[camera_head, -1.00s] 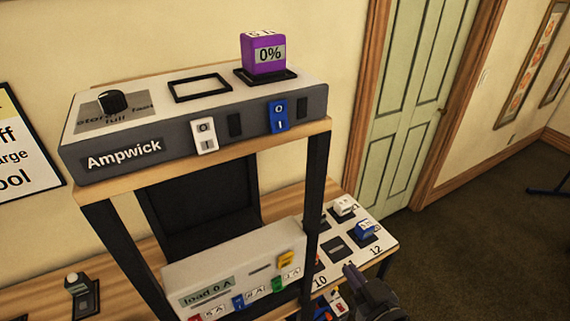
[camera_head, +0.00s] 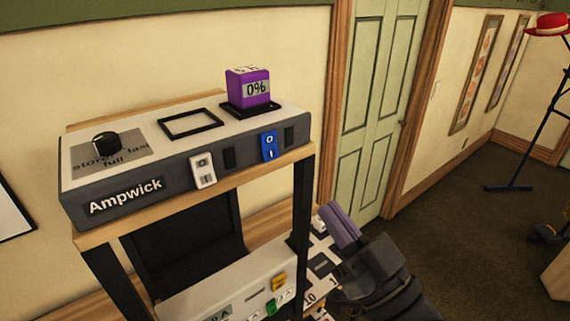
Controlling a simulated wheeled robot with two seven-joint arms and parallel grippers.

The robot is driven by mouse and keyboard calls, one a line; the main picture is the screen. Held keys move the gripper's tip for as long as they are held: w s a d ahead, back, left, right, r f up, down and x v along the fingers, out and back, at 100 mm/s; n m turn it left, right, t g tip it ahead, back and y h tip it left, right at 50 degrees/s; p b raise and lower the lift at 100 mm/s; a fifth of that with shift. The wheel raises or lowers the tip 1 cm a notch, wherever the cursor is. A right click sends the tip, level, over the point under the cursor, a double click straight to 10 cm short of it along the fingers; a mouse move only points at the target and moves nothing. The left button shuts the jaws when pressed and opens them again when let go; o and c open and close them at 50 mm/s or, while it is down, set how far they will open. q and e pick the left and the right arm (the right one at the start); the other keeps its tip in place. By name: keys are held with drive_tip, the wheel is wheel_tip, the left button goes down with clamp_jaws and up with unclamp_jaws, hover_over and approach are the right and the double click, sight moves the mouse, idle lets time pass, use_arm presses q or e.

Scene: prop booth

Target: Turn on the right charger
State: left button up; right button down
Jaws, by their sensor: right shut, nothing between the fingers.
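The Ampwick charger (camera_head: 125,196) sits on a wooden shelf, with a white rocker switch (camera_head: 203,170) at the left of its front and a blue rocker switch (camera_head: 269,146) at the right, both marked O and I. A dark indicator window stands beside each switch and looks unlit. A purple block (camera_head: 248,87) reading 0% sits in the right dock on top; the left dock (camera_head: 190,122) is empty. My right gripper (camera_head: 338,222) is shut and empty, right of and below the blue switch, apart from it. My left gripper is out of view.
A black knob (camera_head: 106,145) is on the charger's top left. Below the shelf is a white load panel (camera_head: 220,287) with coloured switches. Dark shelf posts (camera_head: 304,195) stand left of my right gripper. Open floor lies to the right, with a coat stand (camera_head: 548,120).

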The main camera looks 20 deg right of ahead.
sight(271, 150)
drive_tip(key=p+x, duration=0.1)
drive_tip(key=x, duration=0.2)
drive_tip(key=f+p+x, duration=0.1)
drive_tip(key=x, duration=0.2)
drive_tip(key=w+f+p+x, duration=0.1)
drive_tip(key=x, duration=0.2)
drive_tip(key=shift+a+r, duration=0.1)
drive_tip(key=shift+a, duration=0.05)
drive_tip(key=shift+w+a+p, duration=0.15)
drive_tip(key=shift+w+p, duration=0.2)
drive_tip(key=shift+w, duration=0.15)
drive_tip(key=shift+f, duration=0.25)
